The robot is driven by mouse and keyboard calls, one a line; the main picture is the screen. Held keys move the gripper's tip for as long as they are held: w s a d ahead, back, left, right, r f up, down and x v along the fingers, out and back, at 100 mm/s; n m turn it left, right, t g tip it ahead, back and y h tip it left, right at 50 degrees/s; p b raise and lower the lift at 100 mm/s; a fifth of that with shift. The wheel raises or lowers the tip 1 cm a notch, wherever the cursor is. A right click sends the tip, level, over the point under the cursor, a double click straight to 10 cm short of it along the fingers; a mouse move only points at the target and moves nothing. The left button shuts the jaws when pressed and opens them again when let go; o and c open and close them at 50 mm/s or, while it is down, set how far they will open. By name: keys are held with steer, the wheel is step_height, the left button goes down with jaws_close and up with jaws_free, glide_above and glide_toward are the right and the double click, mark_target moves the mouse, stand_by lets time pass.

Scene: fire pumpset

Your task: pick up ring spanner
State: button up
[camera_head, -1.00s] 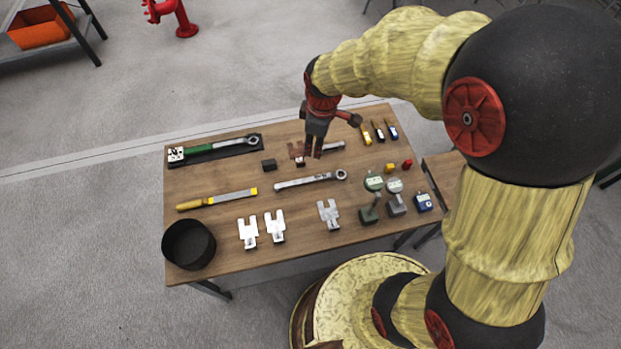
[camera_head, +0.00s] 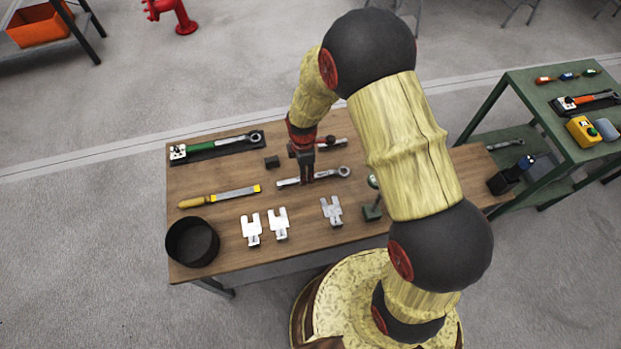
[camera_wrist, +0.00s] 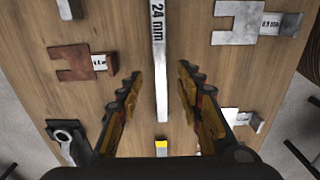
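The ring spanner (camera_head: 328,174) is a silver bar with a ring at its right end, lying flat near the middle of the wooden table. In the wrist view its shaft (camera_wrist: 159,45), marked "24 mm", runs from the top edge down between my fingers. Its ring end is out of that view. My gripper (camera_head: 307,181) points down over the shaft, left of the ring. In the wrist view my gripper (camera_wrist: 159,78) is open, with one finger on each side of the shaft and a visible gap to both. I cannot tell how high the fingertips are above the table.
A yellow-handled file (camera_head: 225,195) and a green-handled wrench (camera_head: 215,146) lie left. White fork-shaped pieces (camera_head: 278,223) and a black bin (camera_head: 192,242) are in front. A rusty fork piece (camera_wrist: 85,62) lies close beside my left finger in the wrist view. My arm hides the table's right part.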

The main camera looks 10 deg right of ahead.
step_height(320, 180, down, 4)
steer(key=shift+r+b, duration=0.2)
steer(key=shift+b, duration=0.4)
steer(key=c, duration=0.3)
jaws_close()
steer(key=shift+r, duration=0.1)
